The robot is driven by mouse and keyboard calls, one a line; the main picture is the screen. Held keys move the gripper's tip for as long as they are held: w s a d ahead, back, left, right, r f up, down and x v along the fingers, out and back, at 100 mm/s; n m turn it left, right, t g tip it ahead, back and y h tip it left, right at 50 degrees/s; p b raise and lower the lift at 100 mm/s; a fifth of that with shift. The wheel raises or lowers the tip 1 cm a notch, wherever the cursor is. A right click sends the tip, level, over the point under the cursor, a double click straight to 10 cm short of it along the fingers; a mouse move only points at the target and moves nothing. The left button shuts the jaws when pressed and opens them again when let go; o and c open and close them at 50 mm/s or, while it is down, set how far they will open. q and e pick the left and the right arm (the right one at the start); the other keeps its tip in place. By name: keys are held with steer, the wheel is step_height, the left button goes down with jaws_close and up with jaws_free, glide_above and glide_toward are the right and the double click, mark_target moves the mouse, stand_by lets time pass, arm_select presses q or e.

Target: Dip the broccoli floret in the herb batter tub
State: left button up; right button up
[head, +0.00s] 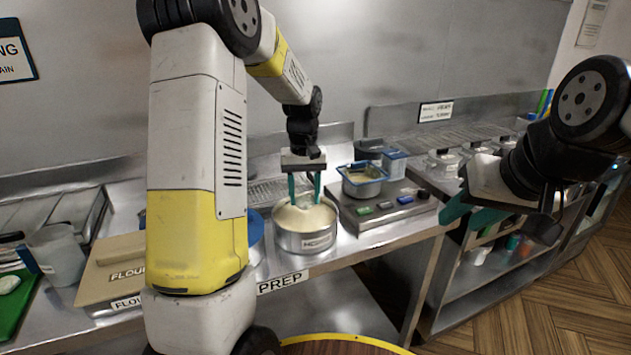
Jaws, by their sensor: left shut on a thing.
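The batter tub (305,243) is a round steel pot on the prep counter, filled with pale cream batter (290,220). The lettering on its front is too blurred to read fully. My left gripper (304,198) points straight down into the tub, its teal fingertips at the batter. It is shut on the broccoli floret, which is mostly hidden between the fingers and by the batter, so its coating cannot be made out. My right gripper (472,214) is open and empty, held in the air to the right, away from the tub.
A flour box (112,268), a clear jug (62,255) and a green board (14,305) are at left. Several lidded pots line the right counter.

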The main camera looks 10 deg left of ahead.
arm_select(q)
steer(key=shift+f, duration=4.05)
steer(key=shift+a, duration=0.3)
steer(key=shift+d, duration=0.6)
steer(key=shift+a, duration=0.6)
steer(key=shift+d, duration=0.3)
